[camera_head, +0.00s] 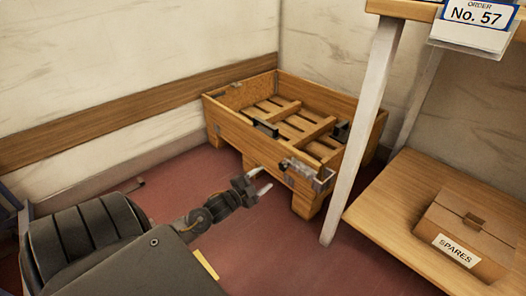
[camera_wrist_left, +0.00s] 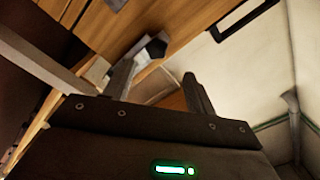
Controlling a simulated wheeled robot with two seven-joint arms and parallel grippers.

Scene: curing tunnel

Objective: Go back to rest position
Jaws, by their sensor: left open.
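My left gripper (camera_head: 260,184) comes in from the left over the red floor in the head view. Its fingers are apart with nothing between them. It is in front of the near side of a wooden crate (camera_head: 252,141), close to the metal latch (camera_head: 305,172) on the crate's near right corner. I cannot tell whether it touches the crate. In the left wrist view the two dark fingers of the gripper (camera_wrist_left: 160,82) stand apart, with wood and a pale wall beyond. My right gripper is not in view.
The crate has a slatted floor and dark metal fittings inside. A pale table leg (camera_head: 362,130) stands right of it. A wooden lower shelf (camera_head: 400,215) holds a brown box (camera_head: 470,225) marked SPARES. A card (camera_head: 475,17) reads No. 57. Red floor lies open in front.

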